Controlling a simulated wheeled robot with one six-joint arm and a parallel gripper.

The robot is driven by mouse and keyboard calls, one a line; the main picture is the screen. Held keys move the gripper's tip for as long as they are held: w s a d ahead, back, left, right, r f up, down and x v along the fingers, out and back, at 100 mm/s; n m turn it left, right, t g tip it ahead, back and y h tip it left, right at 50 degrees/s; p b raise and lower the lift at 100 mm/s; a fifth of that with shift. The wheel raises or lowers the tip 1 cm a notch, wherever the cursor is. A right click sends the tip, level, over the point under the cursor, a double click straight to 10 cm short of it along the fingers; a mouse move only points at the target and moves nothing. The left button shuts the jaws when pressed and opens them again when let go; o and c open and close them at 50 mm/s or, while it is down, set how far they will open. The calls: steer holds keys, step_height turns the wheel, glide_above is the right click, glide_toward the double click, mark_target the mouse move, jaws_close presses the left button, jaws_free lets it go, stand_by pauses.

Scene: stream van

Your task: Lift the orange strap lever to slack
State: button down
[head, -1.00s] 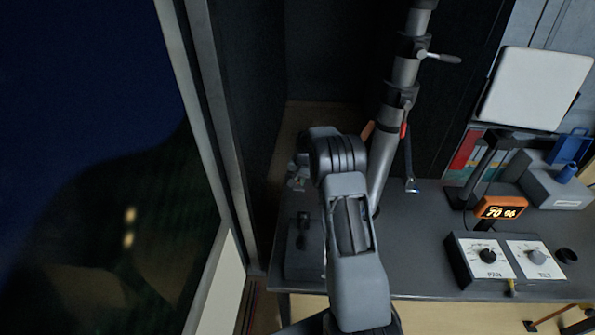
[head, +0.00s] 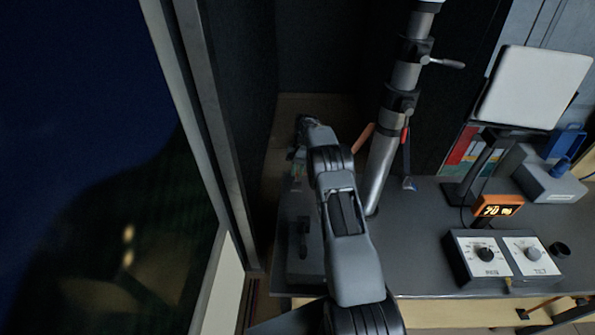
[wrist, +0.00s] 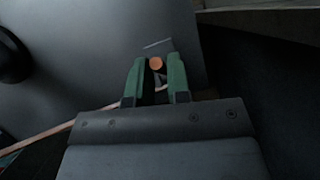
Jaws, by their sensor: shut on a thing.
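In the wrist view, my gripper (wrist: 157,72) has its two green fingers closed around a small round orange end (wrist: 156,64), which looks like the tip of the orange lever. The rest of that piece is hidden between the fingers. In the head view, an orange bar (head: 363,138) slants beside the grey pole, right of my arm. I cannot tell from the head view whether it is the same piece. My fingertips do not show clearly there.
A knob box (head: 505,258), an orange display (head: 497,206) and a white panel (head: 535,88) stand right. A window frame is left.

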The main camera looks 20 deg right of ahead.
steer(key=c, duration=1.1)
jaws_free()
steer(key=shift+v, duration=3.75)
